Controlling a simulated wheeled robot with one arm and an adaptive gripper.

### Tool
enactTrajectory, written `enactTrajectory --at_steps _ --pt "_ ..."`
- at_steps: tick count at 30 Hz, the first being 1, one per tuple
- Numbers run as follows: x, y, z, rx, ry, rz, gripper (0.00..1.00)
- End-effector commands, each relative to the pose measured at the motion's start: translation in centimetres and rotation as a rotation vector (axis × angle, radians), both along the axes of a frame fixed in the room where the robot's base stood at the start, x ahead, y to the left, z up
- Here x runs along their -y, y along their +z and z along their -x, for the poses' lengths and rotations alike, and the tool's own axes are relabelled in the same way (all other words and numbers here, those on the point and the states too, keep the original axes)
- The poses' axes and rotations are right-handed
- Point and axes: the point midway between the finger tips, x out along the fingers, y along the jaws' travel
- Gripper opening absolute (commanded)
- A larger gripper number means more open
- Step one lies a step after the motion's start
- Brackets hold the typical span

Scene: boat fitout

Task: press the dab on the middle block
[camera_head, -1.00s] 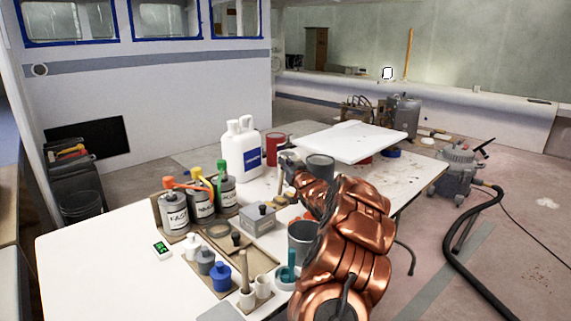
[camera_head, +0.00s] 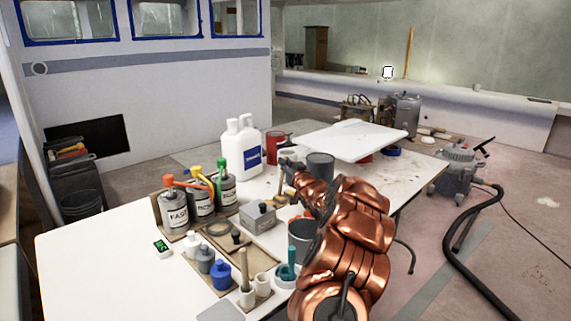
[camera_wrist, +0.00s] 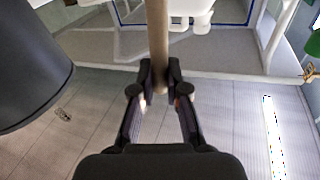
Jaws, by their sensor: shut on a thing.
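My gripper (camera_wrist: 158,85) is shut on a pale wooden stick (camera_wrist: 157,35), which stands upright between the fingertips in the wrist view. In the head view my gripper (camera_head: 287,165) is over the far middle of the white table, and the stick (camera_head: 281,182) hangs beneath it, apart from the row of small pieces. That row on a tan board at the front has a light grey piece (camera_head: 191,244), a dark grey middle piece (camera_head: 205,262) and a blue piece (camera_head: 221,276). I cannot make out a dab on any, nor tell whether these are the blocks.
Three labelled cans (camera_head: 174,211) with coloured tops stand behind the row. A grey box (camera_head: 257,217) and a grey cup (camera_head: 299,240) stand between them and my arm. White jugs (camera_head: 243,145) and a grey can (camera_head: 321,165) are farther back. The table's front left (camera_head: 90,270) is clear.

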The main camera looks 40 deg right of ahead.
Motion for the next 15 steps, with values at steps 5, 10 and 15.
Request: enactTrajectory --at_steps 5,10,15 --pt "0.01 -0.18 0.01 0.000 0.000 0.000 0.00" --pt "0.01 -0.36 0.01 0.000 0.000 0.000 0.00" --pt "0.01 -0.54 0.00 0.000 0.000 0.000 0.00"
